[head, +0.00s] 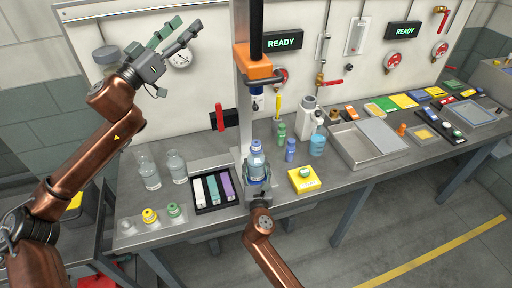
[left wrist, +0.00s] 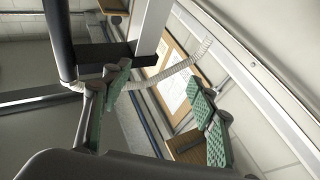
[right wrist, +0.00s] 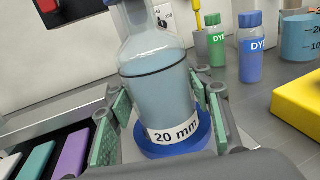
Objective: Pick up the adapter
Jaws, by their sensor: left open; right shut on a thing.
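My right gripper (right wrist: 166,118) is shut on a clear bottle of bluish liquid (right wrist: 160,82) with a blue base ring (right wrist: 178,145) and a white "20 mm" label. Its green pads sit on either side of the bottle's lower part. In the head view the bottle (head: 256,166) is upright, with a blue cap, in front of the grey post. A yellow ring-like piece (head: 150,215) and a green one (head: 174,211) sit on a clear tray at the bench's front left. I cannot tell which piece is the adapter. My left gripper (head: 187,25) is open and empty, high before the back panel.
A black tray of coloured bars (head: 214,190) lies left of the bottle. Two clear bottles (head: 149,172) stand farther left. A yellow block (head: 304,180), dye bottles (head: 290,150) and a blue beaker (head: 318,144) stand to the right. A metal tray (head: 350,146) lies beyond.

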